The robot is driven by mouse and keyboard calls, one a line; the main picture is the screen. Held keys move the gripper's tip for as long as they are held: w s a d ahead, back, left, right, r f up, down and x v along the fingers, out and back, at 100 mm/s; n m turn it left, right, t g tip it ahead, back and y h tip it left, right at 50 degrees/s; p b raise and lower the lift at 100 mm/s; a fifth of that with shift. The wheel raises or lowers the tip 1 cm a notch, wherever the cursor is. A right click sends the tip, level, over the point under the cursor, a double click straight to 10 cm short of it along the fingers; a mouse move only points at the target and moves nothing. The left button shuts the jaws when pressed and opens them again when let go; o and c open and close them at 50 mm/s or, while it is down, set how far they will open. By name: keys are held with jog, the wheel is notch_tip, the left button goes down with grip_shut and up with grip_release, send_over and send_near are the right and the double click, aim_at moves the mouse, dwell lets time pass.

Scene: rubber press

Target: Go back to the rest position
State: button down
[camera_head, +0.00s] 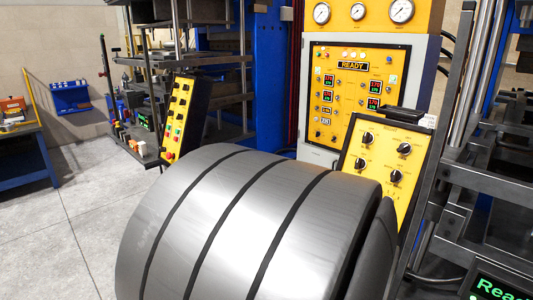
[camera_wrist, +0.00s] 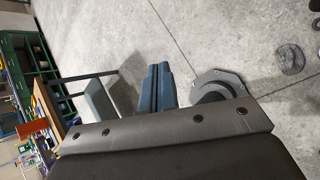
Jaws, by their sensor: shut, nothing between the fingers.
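My gripper (camera_wrist: 157,68) shows in the wrist view, its two dark blue-grey fingers side by side and shut, with nothing seen between them. Its broad dark body with bolts fills the bottom of that view. The fingers stand out over grey concrete floor (camera_wrist: 230,35) and touch nothing that I can see. I cannot make out the gripper in the head view.
In the head view, a yellow control panel (camera_head: 350,100) reads READY. Smaller yellow panels (camera_head: 180,118) (camera_head: 382,160) stand to either side of the press. A blue workbench (camera_head: 30,160) is at far left. The left floor (camera_head: 70,235) is clear. The wrist view shows green shelving (camera_wrist: 30,60).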

jog(key=s+d+f+n+g+h, duration=0.1)
jog(key=s+d+n+g+h, duration=0.2)
jog(key=d+n+g+h, duration=0.4)
jog(key=w+d+r+n+t+h, duration=0.3)
jog(key=w+d+r+n+h, duration=0.1)
jog(key=r+n+h, duration=0.1)
jog(key=shift+d+r+n+h, duration=0.3)
jog(key=shift+n+h, duration=0.5)
jog(key=shift+n, duration=0.4)
jog(key=shift+w, duration=0.15)
jog(key=w+d+r+n+y, duration=0.6)
jog(key=w+d+r+n, duration=0.5)
jog(key=d+r+n, duration=0.1)
jog(key=shift+d+n+t, duration=0.35)
jog(key=shift+n+t, duration=0.05)
jog(key=shift+n, duration=0.1)
